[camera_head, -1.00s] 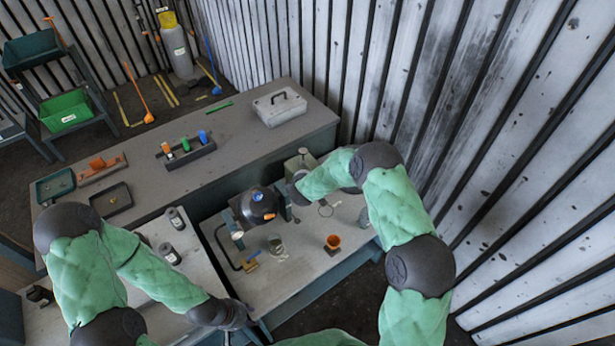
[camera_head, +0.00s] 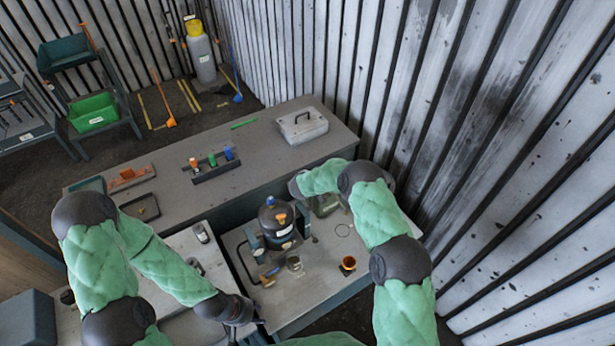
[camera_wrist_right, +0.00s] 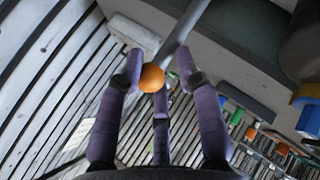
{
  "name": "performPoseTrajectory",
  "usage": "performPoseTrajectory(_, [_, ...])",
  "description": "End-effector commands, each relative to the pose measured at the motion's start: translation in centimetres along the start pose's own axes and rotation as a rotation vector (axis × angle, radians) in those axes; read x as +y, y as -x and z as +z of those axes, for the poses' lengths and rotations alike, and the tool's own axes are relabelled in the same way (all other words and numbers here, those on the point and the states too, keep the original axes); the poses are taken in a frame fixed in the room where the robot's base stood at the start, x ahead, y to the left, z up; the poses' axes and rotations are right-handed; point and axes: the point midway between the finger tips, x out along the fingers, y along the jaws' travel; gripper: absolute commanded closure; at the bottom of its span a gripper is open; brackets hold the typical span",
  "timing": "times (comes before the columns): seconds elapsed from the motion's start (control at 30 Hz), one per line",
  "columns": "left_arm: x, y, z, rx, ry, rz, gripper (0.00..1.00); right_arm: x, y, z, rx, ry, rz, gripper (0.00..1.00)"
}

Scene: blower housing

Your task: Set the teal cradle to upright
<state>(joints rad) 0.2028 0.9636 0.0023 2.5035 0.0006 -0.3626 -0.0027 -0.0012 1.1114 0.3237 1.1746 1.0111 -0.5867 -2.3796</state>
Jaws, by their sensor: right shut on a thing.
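The teal cradle (camera_head: 254,238) stands on the low bench in the head view, largely hidden by the dark blower housing (camera_head: 278,226) it holds. In the right wrist view, the fingers of my right gripper (camera_wrist_right: 154,80) are closed around an orange ball knob (camera_wrist_right: 152,78) on a grey rod (camera_wrist_right: 182,30). In the head view the right fingers are hidden behind my arm. My left gripper (camera_head: 244,314) is low at the near bench edge, apart from the cradle; its fingers are unclear.
An orange cup (camera_head: 348,264) and a small glass jar (camera_head: 294,264) stand on the low bench (camera_head: 320,285) near the cradle. The back bench carries a grey case (camera_head: 302,126) and a rack with coloured items (camera_head: 215,172). A ribbed wall closes the right side.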

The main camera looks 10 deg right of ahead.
Motion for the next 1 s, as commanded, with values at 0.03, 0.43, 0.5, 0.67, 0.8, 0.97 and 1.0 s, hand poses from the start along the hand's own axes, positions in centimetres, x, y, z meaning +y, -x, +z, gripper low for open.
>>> performPoseTrajectory(0.03, [0.12,0.33,0.03,0.0,0.0,0.0,0.6,1.9,-0.13,0.37,-0.013,-0.006,0.023,1.0])
performPoseTrajectory(0.43, [0.23,0.62,0.03,0.0,0.0,0.0,0.6,1.97,-0.43,0.2,-0.025,0.011,0.008,1.0])
performPoseTrajectory(0.5, [0.23,0.61,0.03,0.0,0.0,0.0,0.6,1.99,-0.44,0.19,-0.025,0.011,0.009,1.0])
performPoseTrajectory(0.67, [0.22,0.61,0.03,0.0,0.0,0.0,0.6,2.03,-0.43,0.19,-0.024,0.011,0.01,0.6])
performPoseTrajectory(0.8, [0.22,0.61,0.03,0.0,0.0,0.0,0.6,1.96,-0.43,0.18,-0.024,0.009,0.008,0.48])
performPoseTrajectory(0.97, [0.23,0.61,0.01,0.0,0.0,0.0,0.6,1.84,-0.45,0.19,-0.025,0.008,0.007,0.48])
performPoseTrajectory(1.0, [0.23,0.62,0.01,0.0,0.0,0.0,0.6,1.85,-0.45,0.19,-0.025,0.008,0.007,0.48])
